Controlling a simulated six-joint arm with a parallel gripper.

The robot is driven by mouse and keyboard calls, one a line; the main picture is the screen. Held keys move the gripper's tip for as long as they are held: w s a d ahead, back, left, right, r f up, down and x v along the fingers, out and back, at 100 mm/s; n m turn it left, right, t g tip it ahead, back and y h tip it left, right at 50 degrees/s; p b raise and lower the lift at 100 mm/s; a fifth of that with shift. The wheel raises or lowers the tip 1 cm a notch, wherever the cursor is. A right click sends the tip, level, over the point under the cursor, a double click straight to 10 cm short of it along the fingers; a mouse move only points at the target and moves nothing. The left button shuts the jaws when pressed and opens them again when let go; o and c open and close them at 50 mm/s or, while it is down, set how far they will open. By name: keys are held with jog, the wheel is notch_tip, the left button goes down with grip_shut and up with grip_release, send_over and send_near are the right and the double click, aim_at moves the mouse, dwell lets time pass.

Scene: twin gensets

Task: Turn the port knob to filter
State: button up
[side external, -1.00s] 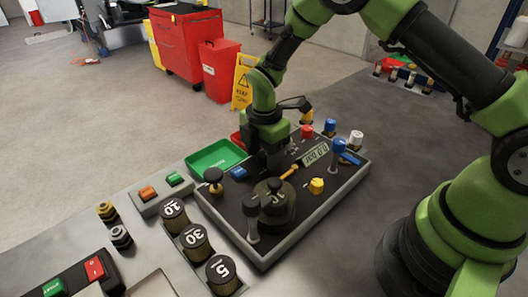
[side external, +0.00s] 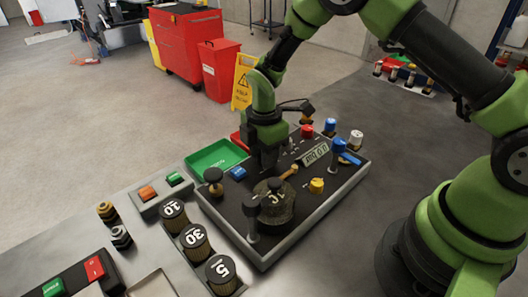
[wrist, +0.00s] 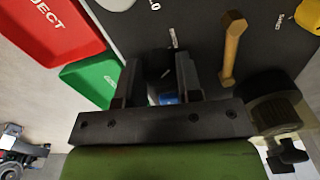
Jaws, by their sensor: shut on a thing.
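My gripper (side external: 268,163) points down at the far left part of the black control panel (side external: 225,207). In the wrist view its two fingers (wrist: 158,82) are shut on a dark knob (wrist: 157,62), which fits the port knob. The side view hides this knob behind the fingers. I cannot read which mark the knob points to. A small blue part (wrist: 168,97) shows between the fingers, near the knob.
A green tray (side external: 215,158) lies behind the panel. A yellow knob (side external: 316,185) and a blue-topped lever (side external: 338,147) stand farther right.

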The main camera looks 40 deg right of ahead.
jog(key=m, duration=0.8)
jog(key=shift+m, duration=0.4)
jog(key=m, duration=0.3)
jog(key=shift+m, duration=2.3)
jog(key=o, duration=0.9)
jog(key=shift+o, duration=0.2)
jog(key=shift+r, duration=0.1)
notch_tip(320, 180, up, 10)
